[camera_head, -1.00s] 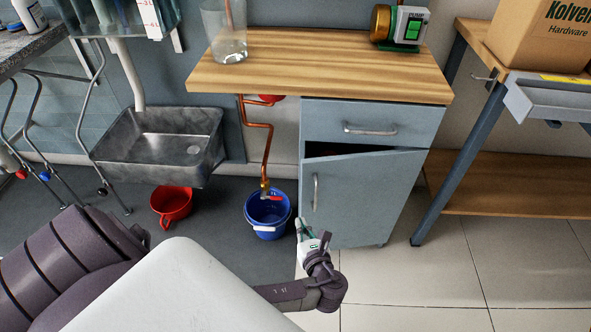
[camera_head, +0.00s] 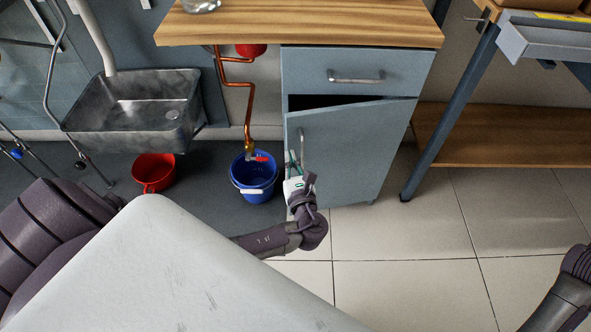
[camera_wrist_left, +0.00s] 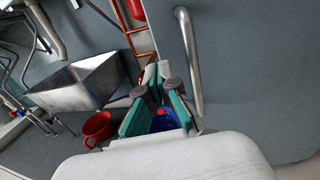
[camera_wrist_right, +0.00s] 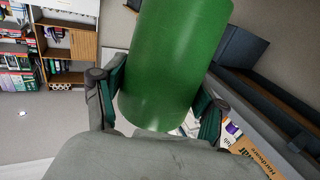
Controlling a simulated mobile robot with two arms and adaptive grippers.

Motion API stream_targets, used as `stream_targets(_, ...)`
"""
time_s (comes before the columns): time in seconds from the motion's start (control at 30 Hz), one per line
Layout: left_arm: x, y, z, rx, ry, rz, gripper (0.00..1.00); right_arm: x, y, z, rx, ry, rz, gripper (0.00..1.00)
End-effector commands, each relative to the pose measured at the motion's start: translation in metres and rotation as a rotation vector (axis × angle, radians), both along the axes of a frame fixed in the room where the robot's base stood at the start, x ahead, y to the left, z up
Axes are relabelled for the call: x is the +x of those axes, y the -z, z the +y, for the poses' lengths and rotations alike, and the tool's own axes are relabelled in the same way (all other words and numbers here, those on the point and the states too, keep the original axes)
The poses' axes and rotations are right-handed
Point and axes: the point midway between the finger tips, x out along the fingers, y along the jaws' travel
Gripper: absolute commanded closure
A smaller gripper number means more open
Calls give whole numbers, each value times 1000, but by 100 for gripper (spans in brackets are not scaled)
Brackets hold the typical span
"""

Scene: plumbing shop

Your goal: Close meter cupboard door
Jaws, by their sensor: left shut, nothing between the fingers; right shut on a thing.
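The blue-grey cupboard door (camera_head: 350,155) stands slightly ajar below a drawer, with a dark gap along its top edge. Its vertical metal handle (camera_head: 301,147) is on the left side and also shows large in the left wrist view (camera_wrist_left: 190,62). My left gripper (camera_head: 292,160) is shut and empty, close to the handle's lower part; in the left wrist view its fingertips (camera_wrist_left: 152,72) are left of the handle, apart from it. My right gripper (camera_wrist_right: 160,100) is shut on a green cylinder (camera_wrist_right: 172,60), seen only in the right wrist view.
A wooden worktop (camera_head: 300,22) overhangs the cupboard. A blue bucket (camera_head: 254,178) stands under a copper pipe (camera_head: 247,105) left of the door. A red bucket (camera_head: 153,172) and metal sink (camera_head: 135,110) are further left. Tiled floor (camera_head: 400,260) in front is clear.

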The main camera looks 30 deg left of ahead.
Motion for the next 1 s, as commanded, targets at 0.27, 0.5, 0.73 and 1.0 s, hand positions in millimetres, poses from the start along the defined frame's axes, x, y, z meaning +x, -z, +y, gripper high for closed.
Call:
stream_targets(0.27, 21, 1, 21, 1, -1, -1, 100, 0, 9, 0, -1, 0, -1, 61)
stream_targets(0.5, 23, 0, 23, 0, 0, 0, 100, 0, 9, 0, -1, 0, -1, 61)
stream_targets(0.73, 27, -1, 28, 4, 15, 0, 100, 0, 8, 0, -1, 0, -1, 61)
stream_targets(1.0, 72, 1, 69, 4, 126, 0, 100, 0, 13, 0, 0, 0, 0, 61)
